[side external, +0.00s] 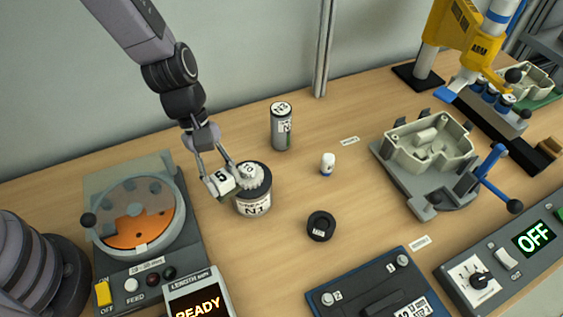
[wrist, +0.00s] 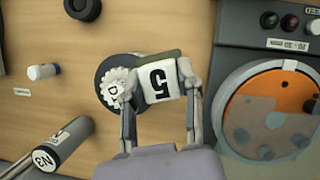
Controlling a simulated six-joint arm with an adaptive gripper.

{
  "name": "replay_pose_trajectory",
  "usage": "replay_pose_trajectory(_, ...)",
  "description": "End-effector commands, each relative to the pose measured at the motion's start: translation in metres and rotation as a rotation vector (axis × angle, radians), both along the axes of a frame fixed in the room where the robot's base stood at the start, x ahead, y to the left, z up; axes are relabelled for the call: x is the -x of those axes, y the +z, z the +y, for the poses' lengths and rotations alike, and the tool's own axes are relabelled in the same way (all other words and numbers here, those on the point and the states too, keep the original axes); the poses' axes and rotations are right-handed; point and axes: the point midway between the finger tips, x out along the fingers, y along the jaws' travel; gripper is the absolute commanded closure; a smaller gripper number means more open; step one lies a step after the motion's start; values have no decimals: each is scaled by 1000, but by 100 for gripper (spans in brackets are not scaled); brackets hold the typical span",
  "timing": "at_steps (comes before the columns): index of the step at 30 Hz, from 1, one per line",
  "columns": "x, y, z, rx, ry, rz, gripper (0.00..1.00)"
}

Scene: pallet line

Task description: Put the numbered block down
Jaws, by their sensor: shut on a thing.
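The numbered block (side external: 219,180) is white and shows a "5"; it also shows in the wrist view (wrist: 159,84), with a dark olive side at its far edge. My gripper (side external: 221,184) is shut on it, with one finger on each side in the wrist view (wrist: 156,78). In the side view the block is just left of a dark-topped can labelled N1 (side external: 254,205), at about the height of its top. A small white gear (side external: 248,171) lies on the can's lid, close to one finger. I cannot tell whether finger and gear touch.
Left stands a round feeder with an orange disc (side external: 140,238). A beige fixture (side external: 425,145) is at right.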

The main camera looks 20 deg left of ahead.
Motion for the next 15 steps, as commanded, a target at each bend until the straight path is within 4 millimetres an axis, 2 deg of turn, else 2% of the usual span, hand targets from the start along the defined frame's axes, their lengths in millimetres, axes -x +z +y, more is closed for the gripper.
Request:
replay_pose_trajectory(1, -13, 4, 25, 1, 82, -1, 100)
replay_pose_trajectory(3, -24, 7, 54, -1, 177, -1, 100)
replay_pose_trajectory(7, -36, 12, 101, -5, 328, -1, 100)
replay_pose_trajectory(9, -39, 14, 120, -8, 389, 0, 100)
replay_pose_trajectory(12, -40, 16, 137, -11, 446, -1, 100)
replay_pose_trajectory(15, -44, 15, 144, -13, 473, -1, 100)
